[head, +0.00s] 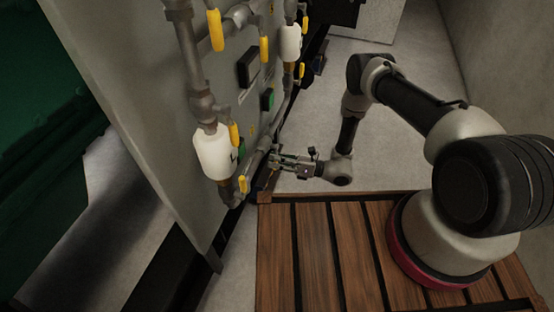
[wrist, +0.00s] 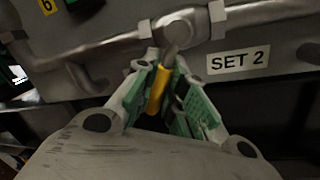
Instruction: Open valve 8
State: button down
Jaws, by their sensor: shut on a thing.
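My gripper (head: 275,161) is at the pipework low on the grey panel in the head view. In the wrist view my gripper (wrist: 168,78) has its green-padded fingers closed around a yellow valve handle (wrist: 158,92). The handle hangs below a grey metal pipe fitting and points down, tilted slightly. No number 8 is readable by this handle, so I cannot confirm which valve it is. A "SET 2" label (wrist: 238,63) is on the pipework panel to the right of the handle.
Other yellow handles, such as the lower one (head: 243,184) and one above it (head: 234,134), sit close along the pipes. White filter bowls (head: 213,153) hang nearby. A yellow "6" tag (wrist: 46,6) shows at upper left. A wooden slatted platform (head: 315,250) lies below my arm.

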jog(key=shift+s+a+r+m, duration=0.1)
jog(key=shift+s+r+m, duration=0.15)
jog(key=shift+m, duration=0.65)
jog(key=c, duration=1.5)
grip_release()
jog(key=shift+o, duration=0.2)
jog(key=v, duration=1.2)
jog(key=shift+s+f, duration=0.1)
jog(key=shift+s, duration=0.05)
jog(key=shift+c, duration=0.2)
